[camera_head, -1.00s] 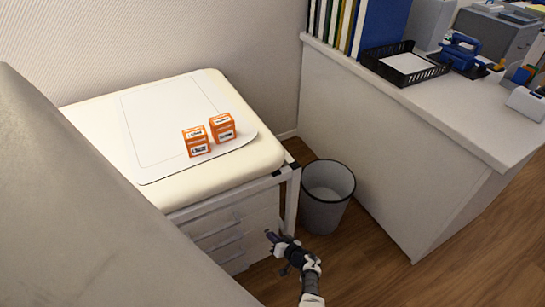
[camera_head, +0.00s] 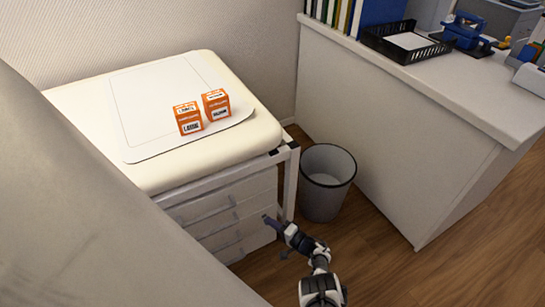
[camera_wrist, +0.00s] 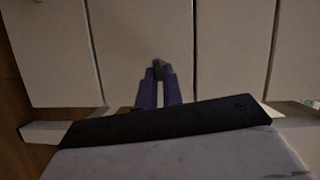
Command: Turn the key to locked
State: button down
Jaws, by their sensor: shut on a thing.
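My gripper (camera_head: 268,219) is low in front of the white drawer cabinet (camera_head: 222,212), near the right side of its fronts. In the wrist view my gripper (camera_wrist: 158,84) has its two purple fingers close together, shut on a small dark piece, seemingly the key (camera_wrist: 158,66), at their tips. The piece is against or just in front of a pale drawer front (camera_wrist: 140,35). The lock around it and the key's angle cannot be made out. The key is too small to tell in the head view.
Two orange boxes (camera_head: 189,118) (camera_head: 216,104) sit on a white mat on the cream-topped table (camera_head: 225,152). A grey bin (camera_head: 326,183) stands right of the cabinet. A white desk (camera_head: 385,130) with a black tray (camera_head: 405,42) is further right. Wooden floor lies in front.

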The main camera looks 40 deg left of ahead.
jog(key=shift+f+m+b, duration=0.2)
jog(key=shift+m+b, duration=0.2)
jog(key=shift+m, duration=0.2)
jog(key=shift+r+y, duration=0.1)
jog(key=shift+y, duration=0.2)
jog(key=c, duration=1.5)
grip_release()
jog(key=shift+c, duration=0.2)
jog(key=d+p, duration=0.2)
jog(key=d, duration=1.2)
jog(key=shift+a, duration=0.1)
